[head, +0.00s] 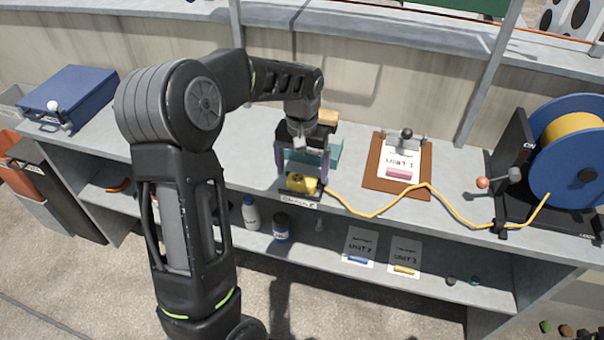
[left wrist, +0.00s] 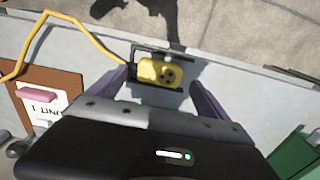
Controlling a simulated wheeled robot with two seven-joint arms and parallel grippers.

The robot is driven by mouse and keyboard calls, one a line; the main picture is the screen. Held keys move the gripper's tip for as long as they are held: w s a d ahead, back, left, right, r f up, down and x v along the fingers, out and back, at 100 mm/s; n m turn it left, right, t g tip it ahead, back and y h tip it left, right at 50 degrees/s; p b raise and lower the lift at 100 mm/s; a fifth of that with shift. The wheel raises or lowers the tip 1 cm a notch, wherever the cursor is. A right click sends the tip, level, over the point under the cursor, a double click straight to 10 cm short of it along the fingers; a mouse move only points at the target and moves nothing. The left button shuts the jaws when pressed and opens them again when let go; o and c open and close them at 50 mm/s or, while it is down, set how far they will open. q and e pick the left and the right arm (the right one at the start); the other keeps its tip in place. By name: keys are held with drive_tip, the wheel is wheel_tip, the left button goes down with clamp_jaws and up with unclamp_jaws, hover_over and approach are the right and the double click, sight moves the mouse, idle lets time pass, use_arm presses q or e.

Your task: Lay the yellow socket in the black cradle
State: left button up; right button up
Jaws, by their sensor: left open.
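The yellow socket (head: 301,183) lies at the front edge of the bench top, with its cable running off to the right. In the left wrist view the socket (left wrist: 160,73) lies face up inside the dark frame of the black cradle (left wrist: 148,53). The cradle is mostly hidden in the head view, behind a small white label. My left gripper (head: 303,172) is over the bench, pointing down. Its two purple fingers stand apart, one on each side of the socket, in the left wrist view (left wrist: 159,80). I see no finger clearly touching it. My right gripper is not in view.
The yellow cable (head: 370,215) runs to a blue reel (head: 570,150) at the right. A brown clipboard (head: 374,180) lies right of my gripper. A blue case (head: 72,97) is at the far left. Bottles (head: 281,228) and cards (head: 361,247) are on the lower shelf.

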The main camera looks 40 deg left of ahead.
sight(302, 179)
use_arm(q)
wheel_tip(302, 179, up, 10)
drive_tip(key=shift+r, duration=0.15)
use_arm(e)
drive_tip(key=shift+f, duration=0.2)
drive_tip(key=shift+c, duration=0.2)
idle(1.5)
